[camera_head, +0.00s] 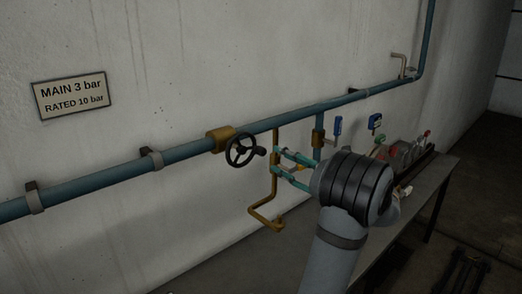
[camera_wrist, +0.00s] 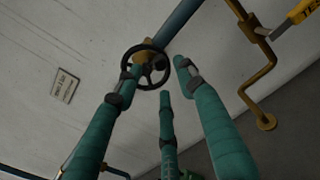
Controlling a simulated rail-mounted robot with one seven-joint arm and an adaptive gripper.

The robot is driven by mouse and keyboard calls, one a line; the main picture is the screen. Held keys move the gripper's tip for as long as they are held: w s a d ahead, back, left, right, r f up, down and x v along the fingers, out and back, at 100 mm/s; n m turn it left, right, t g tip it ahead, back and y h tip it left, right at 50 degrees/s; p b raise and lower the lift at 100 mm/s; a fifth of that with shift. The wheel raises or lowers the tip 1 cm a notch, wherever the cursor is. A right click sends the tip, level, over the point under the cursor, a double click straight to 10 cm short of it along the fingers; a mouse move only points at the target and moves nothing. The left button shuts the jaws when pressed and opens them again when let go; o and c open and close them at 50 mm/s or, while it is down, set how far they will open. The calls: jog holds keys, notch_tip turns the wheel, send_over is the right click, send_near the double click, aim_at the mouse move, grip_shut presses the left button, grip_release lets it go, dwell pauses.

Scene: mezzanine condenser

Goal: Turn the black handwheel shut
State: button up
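The black handwheel (camera_head: 241,151) sits on a brass valve body (camera_head: 219,138) in the blue pipe, with a dark knob on its right side in the head view. In the wrist view the handwheel (camera_wrist: 149,68) shows between and beyond my finger ends. My gripper (camera_head: 281,164) has three teal fingers, spread apart and empty, to the right of the wheel in the head view. In the wrist view my gripper (camera_wrist: 156,72) has its left fingertip overlapping the wheel's rim; I cannot tell if it touches. My wrist hides the pipework behind it.
A blue pipe (camera_head: 92,182) runs along the wall. A brass branch pipe (camera_head: 264,215) bends down close to my fingers. A sign (camera_head: 72,96) reads "MAIN 3 bar, RATED 10 bar".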

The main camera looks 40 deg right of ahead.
aim_at(265, 152)
jog(key=w+p, duration=0.1)
jog(key=w, duration=0.1)
jog(key=w+p, duration=0.1)
jog(key=w, duration=0.2)
jog(key=w+p, duration=0.1)
jog(key=w, duration=0.1)
jog(key=shift+w+a, duration=0.3)
jog(key=shift+a, duration=0.1)
jog(key=shift+w+a, duration=0.15)
jog(key=shift+w, duration=0.45)
jog(key=shift+c, duration=0.4)
grip_shut()
